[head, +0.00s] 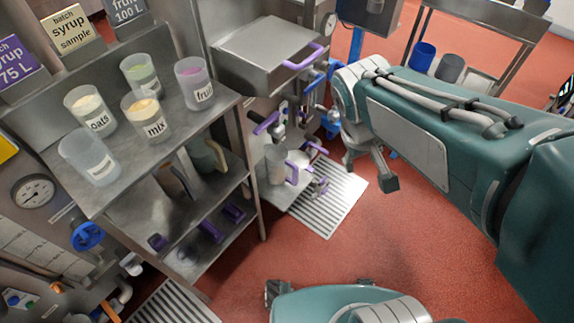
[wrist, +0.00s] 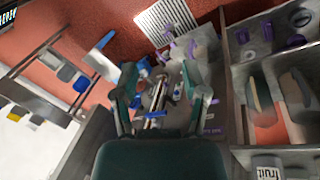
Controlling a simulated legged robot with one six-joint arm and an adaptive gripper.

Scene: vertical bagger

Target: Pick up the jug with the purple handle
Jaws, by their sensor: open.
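The jug with the purple handle (head: 276,166) is a clear grey jug standing upright on a low metal ledge (head: 272,194), its handle on its right side in the head view. My gripper (head: 370,172) is open and empty, hanging to the right of the jug and apart from it, over the red floor and floor grate. In the wrist view my gripper's fingers (wrist: 163,92) are spread wide. Small purple shapes (wrist: 191,47) show beyond them, too small to tell which is the jug's handle.
A metal rack (head: 225,105) at the left holds labelled cups on top and jugs with pale handles (head: 217,155) below. A metal box with a purple handle (head: 270,50) overhangs the jug. Pipes and valves (head: 268,124) stand close behind.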

